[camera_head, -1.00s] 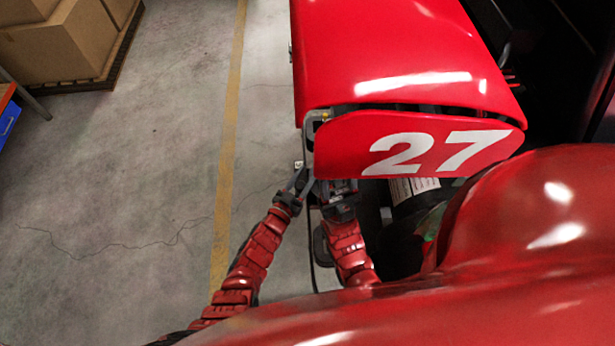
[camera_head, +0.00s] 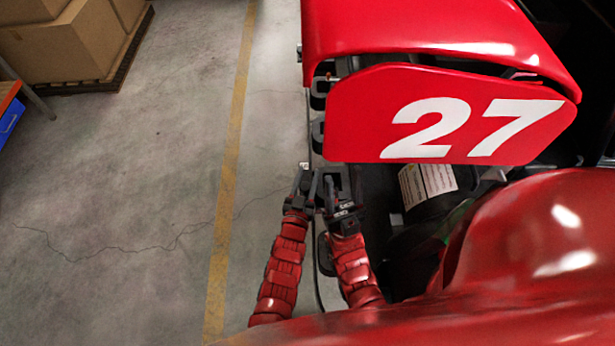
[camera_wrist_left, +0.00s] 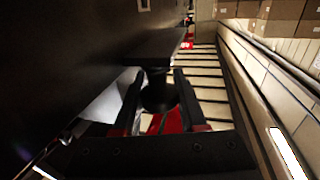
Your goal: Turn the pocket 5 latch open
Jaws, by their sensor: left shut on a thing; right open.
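My left gripper (camera_head: 306,182) is at the left side of the red kart body, below the panel marked 27. In the left wrist view its two fingers (camera_wrist_left: 160,98) are shut on a short dark round knob (camera_wrist_left: 159,90), which sits under a dark block (camera_wrist_left: 155,46). I take this knob for the latch; no pocket number is legible, and its turn angle cannot be told. My right gripper (camera_head: 338,190) is open, close beside the left one on its right. What lies between its fingers is hard to make out in the head view.
The red panel with a white 27 (camera_head: 352,115) stands just beyond the grippers. Dark brackets (camera_head: 318,135) line its left edge. A dark cylinder with a white label (camera_head: 428,183) lies to the right. Bare concrete floor with a yellow line (camera_head: 230,170) is free at left; boxes (camera_head: 75,45) stand farther back.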

